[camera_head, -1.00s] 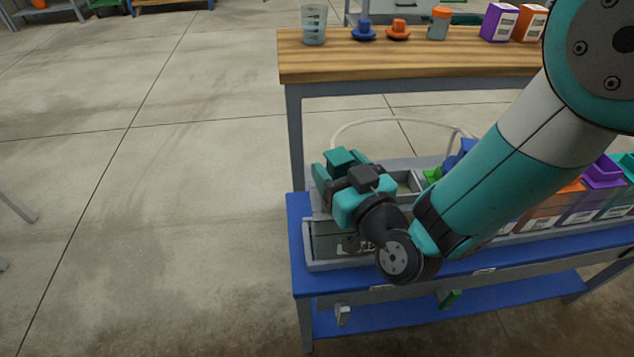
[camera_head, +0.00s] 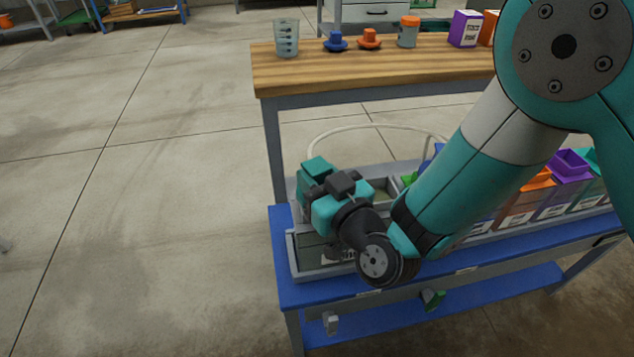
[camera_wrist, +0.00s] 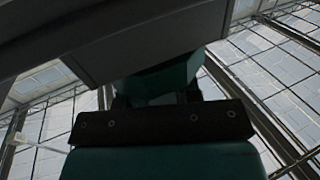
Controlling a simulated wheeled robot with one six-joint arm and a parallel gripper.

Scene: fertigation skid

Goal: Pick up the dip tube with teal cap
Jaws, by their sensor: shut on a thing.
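The dip tube's teal cap (camera_head: 314,168) shows at the left end of the bench's long grey tray, and teal also shows between my fingers in the wrist view (camera_wrist: 160,82). My gripper (camera_head: 318,183) lies roughly level and is shut on the dip tube at this cap. The tube below the cap is hidden behind my gripper and wrist. I cannot tell how far the tube stands in the container under it.
A pale hose (camera_head: 375,126) arches behind my gripper. Orange (camera_head: 524,200) and purple (camera_head: 565,185) containers line the tray on the right. A wooden-topped bench (camera_head: 380,72) behind holds a clear beaker (camera_head: 287,38) and small caps. The floor at left is clear.

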